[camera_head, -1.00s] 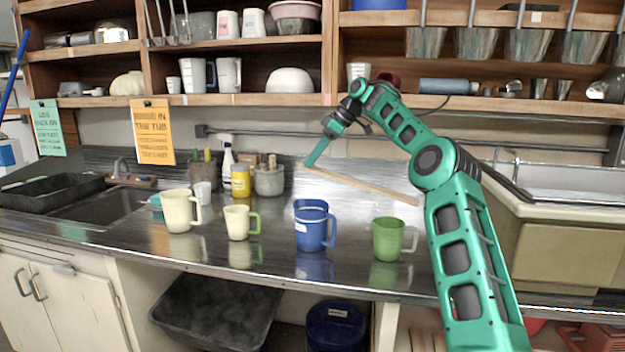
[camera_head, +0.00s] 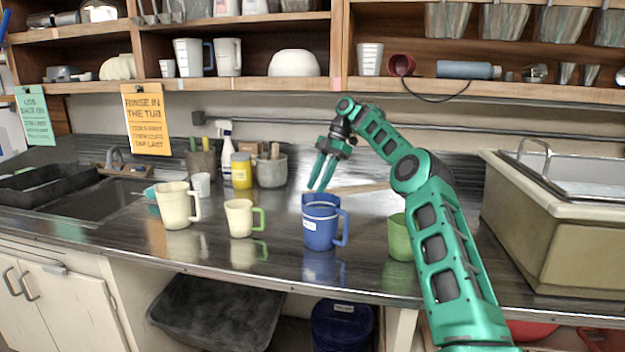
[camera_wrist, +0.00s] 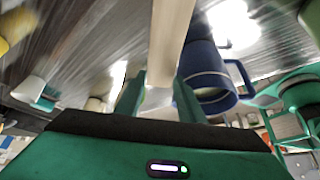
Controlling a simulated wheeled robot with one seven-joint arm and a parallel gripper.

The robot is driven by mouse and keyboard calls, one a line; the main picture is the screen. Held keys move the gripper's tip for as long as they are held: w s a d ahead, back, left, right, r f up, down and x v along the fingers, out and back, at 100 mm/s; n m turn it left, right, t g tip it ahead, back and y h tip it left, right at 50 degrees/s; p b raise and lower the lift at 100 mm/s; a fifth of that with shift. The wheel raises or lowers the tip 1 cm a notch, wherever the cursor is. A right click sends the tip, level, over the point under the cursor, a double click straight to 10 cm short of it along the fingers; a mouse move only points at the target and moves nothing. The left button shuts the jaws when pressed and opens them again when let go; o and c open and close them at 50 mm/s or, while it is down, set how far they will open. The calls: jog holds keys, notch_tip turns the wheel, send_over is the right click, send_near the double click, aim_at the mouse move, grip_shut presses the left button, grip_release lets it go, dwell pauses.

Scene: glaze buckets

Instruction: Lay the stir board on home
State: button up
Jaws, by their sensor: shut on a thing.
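The stir board, a long pale wooden strip (camera_head: 362,187), shows behind the blue mug (camera_head: 320,232) in the head view. In the wrist view the board (camera_wrist: 168,45) runs from between my fingers up to the top edge. My gripper (camera_head: 320,188) points down above and behind the blue mug, and it is shut on the board near one end. The blue mug (camera_wrist: 205,72) appears just right of the board in the wrist view. I cannot tell whether the board touches the counter. No marked home spot can be made out.
A green mug (camera_head: 400,240) stands right of the blue mug, partly behind my arm. Two cream mugs (camera_head: 175,207) (camera_head: 238,218) stand left. A yellow jar (camera_head: 241,172), a spray bottle (camera_head: 226,150) and a crock (camera_head: 271,172) stand at the back. The sink (camera_head: 90,205) is far left.

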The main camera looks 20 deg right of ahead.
jog(key=shift+s+d+f, duration=0.1)
jog(key=shift+f, duration=3.15)
jog(key=o, duration=1.5)
jog(key=shift+s, duration=0.1)
